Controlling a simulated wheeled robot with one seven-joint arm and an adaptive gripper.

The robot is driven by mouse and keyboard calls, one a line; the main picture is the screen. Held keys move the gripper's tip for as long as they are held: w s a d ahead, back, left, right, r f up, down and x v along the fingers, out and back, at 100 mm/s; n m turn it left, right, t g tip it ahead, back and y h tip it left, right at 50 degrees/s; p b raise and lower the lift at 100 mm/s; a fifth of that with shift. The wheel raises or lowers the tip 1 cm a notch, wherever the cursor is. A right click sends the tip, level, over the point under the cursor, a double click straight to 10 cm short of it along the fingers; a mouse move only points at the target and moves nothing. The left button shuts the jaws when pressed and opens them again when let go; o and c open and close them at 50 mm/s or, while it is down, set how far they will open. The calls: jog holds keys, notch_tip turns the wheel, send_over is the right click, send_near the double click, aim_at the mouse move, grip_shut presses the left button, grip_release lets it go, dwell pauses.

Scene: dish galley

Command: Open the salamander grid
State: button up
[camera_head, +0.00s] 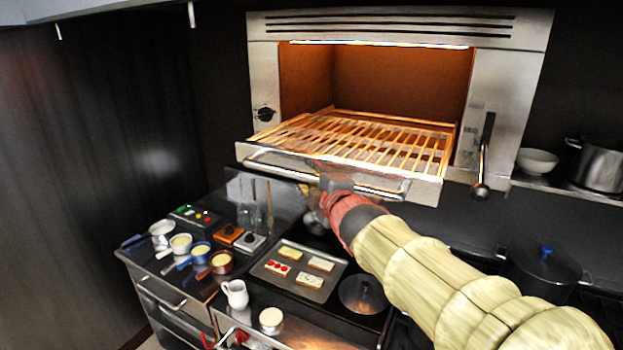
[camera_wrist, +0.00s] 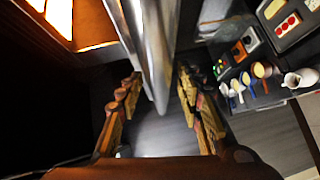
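The salamander grid (camera_head: 365,141) is a glowing rack of bars in the lit salamander (camera_head: 400,25). Its steel front (camera_head: 425,190) stands out ahead of the housing, so the grid is at least partly out. A bar handle (camera_head: 270,163) runs along that front. My gripper (camera_head: 325,180) is at the middle of the handle, its fingertips partly hidden in the head view. In the wrist view, the fingers of my gripper (camera_wrist: 158,88) are spread, with the steel handle (camera_wrist: 157,45) between them and gaps visible on both sides. Contact cannot be made out.
Below are a tray of topped toasts (camera_head: 300,271), several small pans (camera_head: 200,252), a white jug (camera_head: 235,294) and a lidded pot (camera_head: 545,265). A lever with a ball knob (camera_head: 481,190) hangs right of the grid. A dark wall is at left.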

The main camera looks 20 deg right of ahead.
jog(key=s+a+r, duration=0.1)
jog(key=s, duration=1)
jog(key=shift+s+a+r, duration=0.2)
jog(key=shift+s+r, duration=0.15)
jog(key=shift+s, duration=0.05)
jog(key=s+d+f+m+g+h+b, duration=0.1)
jog(key=s+f+m+g+b, duration=0.3)
jog(key=f, duration=0.4)
jog(key=s+d+f+m+g+h+b, duration=0.1)
jog(key=s+f+m+b, duration=0.15)
jog(key=f+m, duration=0.5)
jog(key=s+a+f+m+g+y+b, duration=0.1)
jog(key=s+a+f+m+g+y, duration=0.1)
jog(key=s+a+f, duration=0.3)
jog(key=s+a+f+m+g+y+b, duration=0.1)
jog(key=s+a+f+g+b, duration=0.1)
jog(key=s+a+f, duration=0.3)
notch_tip(320, 180, down, 7)
jog(key=s+g, duration=0.1)
jog(key=s, duration=0.2)
jog(key=shift+a+m+g+y, duration=0.3)
jog(key=shift+m+g+y, duration=0.05)
jog(key=shift+g+y, duration=0.05)
